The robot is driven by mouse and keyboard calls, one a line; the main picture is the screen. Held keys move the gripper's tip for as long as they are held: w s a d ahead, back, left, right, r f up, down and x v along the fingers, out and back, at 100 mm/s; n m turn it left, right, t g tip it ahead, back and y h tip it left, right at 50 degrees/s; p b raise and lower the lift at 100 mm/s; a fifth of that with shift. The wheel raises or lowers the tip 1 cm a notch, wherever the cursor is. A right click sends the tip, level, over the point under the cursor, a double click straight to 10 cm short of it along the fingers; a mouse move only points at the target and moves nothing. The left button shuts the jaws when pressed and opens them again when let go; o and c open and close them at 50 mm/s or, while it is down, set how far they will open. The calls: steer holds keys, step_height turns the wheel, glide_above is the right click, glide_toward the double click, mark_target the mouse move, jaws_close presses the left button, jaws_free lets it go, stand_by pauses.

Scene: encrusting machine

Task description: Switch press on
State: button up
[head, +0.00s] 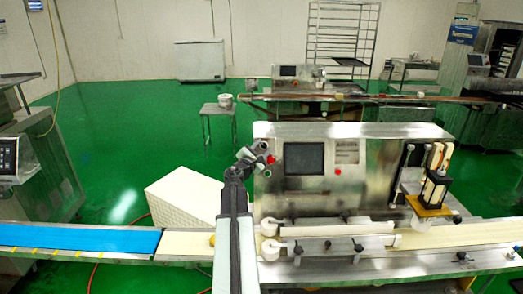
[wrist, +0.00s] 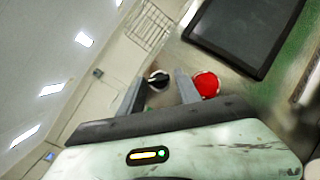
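The press is a steel machine (head: 385,150) with a dark screen (head: 304,158) on its front panel; the screen also shows in the wrist view (wrist: 243,30). A black rotary switch with a pale ring (wrist: 158,79) sits on the panel, showing between my fingertips in the wrist view. A red button (wrist: 206,84) is just right of my right finger. My gripper (wrist: 160,82) is open with nothing held. In the head view, my gripper (head: 254,160) is at the panel's left end and hides the switch. I cannot tell whether the fingers touch the switch.
A conveyor with a blue belt (head: 75,239) runs along the front, left of the machine. A white crate-like block (head: 185,197) stands behind it. Rollers (head: 335,230) lie below the panel. Another red button (head: 338,172) is right of the screen.

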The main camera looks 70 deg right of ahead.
steer(key=shift+a, duration=0.1)
